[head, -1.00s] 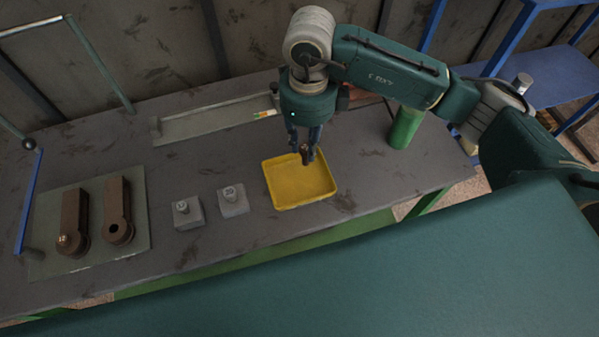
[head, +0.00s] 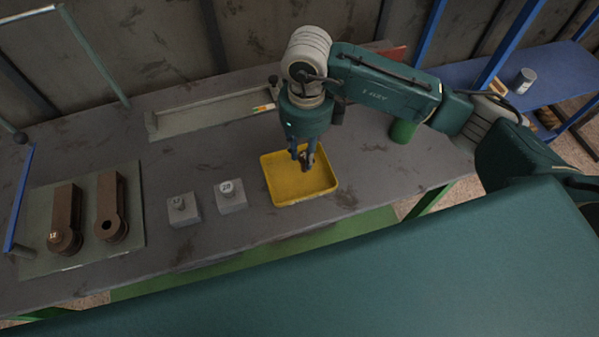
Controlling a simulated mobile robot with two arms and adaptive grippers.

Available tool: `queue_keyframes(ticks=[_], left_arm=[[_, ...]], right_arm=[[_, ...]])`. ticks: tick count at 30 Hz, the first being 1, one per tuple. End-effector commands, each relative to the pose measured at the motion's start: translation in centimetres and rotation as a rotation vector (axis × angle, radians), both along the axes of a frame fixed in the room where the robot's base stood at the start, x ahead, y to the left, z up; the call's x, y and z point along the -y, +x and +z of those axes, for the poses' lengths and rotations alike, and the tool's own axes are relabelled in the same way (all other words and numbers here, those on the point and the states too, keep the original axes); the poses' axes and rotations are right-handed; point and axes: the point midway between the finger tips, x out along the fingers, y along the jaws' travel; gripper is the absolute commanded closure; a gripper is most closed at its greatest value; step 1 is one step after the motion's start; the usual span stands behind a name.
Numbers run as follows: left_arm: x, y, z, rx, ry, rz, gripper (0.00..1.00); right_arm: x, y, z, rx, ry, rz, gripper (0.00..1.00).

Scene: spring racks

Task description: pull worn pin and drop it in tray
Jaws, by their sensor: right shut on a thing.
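The yellow tray (head: 282,198) lies on the bench, and its visible floor looks empty. My right gripper (head: 307,165) points down over the tray, shut on the worn pin (head: 309,159), a small dark piece mostly hidden by the fingers. I cannot tell whether the pin touches the tray floor. On a grey-green plate (head: 84,252) at the left lie two rusty brown links. The right link (head: 108,200) has an empty dark hole at its near end. The left link (head: 63,208) has a numbered pin head in its near end. My left gripper is not in view.
Two grey blocks with numbered pins, one (head: 185,211) and another (head: 231,199), stand between the plate and the tray. A long shallow grey trough (head: 200,117) lies behind. A green cylinder (head: 402,131) stands right of the tray, partly behind my arm.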

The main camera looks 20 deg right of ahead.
Motion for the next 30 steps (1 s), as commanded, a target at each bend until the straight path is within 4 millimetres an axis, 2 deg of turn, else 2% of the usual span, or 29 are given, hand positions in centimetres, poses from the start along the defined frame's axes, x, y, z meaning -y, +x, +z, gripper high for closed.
queue_keyframes(ticks=[2,3,6,17,20,30], left_arm=[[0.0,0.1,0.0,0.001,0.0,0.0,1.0],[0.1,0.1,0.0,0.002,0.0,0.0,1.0],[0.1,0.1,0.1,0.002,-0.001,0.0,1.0],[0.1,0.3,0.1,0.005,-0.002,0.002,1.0],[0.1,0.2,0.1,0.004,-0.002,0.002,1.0],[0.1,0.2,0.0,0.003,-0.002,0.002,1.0]], right_arm=[[0.0,0.0,0.1,0.001,0.001,0.0,1.0],[0.0,0.0,0.1,0.001,0.001,0.001,0.69],[0.0,0.0,0.1,0.001,0.001,0.001,0.53],[0.0,0.1,0.6,0.002,0.001,0.001,0.53],[-0.1,0.1,1.9,0.004,0.001,0.001,0.53],[0.0,0.1,9.0,0.004,0.001,0.001,0.53]])
